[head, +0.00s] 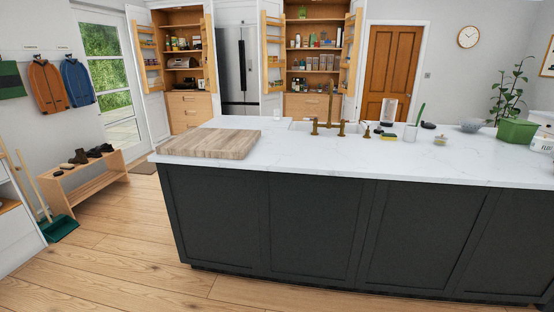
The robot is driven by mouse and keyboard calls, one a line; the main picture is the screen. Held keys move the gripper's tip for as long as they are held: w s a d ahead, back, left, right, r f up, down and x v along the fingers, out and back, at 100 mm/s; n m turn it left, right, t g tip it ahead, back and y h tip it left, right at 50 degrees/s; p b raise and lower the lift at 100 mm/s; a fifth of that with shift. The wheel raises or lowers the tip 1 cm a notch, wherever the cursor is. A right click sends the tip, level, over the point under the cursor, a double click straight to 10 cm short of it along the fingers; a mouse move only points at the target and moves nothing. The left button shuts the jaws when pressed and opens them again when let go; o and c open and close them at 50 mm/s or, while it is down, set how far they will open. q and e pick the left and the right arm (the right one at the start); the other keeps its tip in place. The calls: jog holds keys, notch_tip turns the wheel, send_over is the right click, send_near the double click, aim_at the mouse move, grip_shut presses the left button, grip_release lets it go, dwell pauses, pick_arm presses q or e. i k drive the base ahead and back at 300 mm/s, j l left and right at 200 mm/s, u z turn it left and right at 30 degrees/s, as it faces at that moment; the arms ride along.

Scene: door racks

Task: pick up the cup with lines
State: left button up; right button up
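No cup with clear lines can be made out from here. A small white cup-like holder (410,132) with a green item standing in it is on the white island countertop (300,165), right of the brass tap (329,108). A pale upright object (388,111) stands behind it, too small to identify. Neither of my grippers is in view.
The dark island (320,235) fills the front right. A wooden board (210,143) lies on its left end. A green planter (516,131) and grey bowl (471,126) are at right. Open pantry cupboards (185,60) stand behind.

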aim_at(276, 112)
jog(key=i+j+u, duration=0.1)
jog(key=i+u, duration=0.35)
jog(key=i, duration=1.05)
jog(key=i+j+z, duration=0.1)
jog(key=i, duration=0.25)
jog(key=i+j+z, duration=0.1)
jog(key=i, duration=0.25)
jog(key=i+j+z, duration=0.15)
jog(key=i+j, duration=0.1)
jog(key=i, duration=0.1)
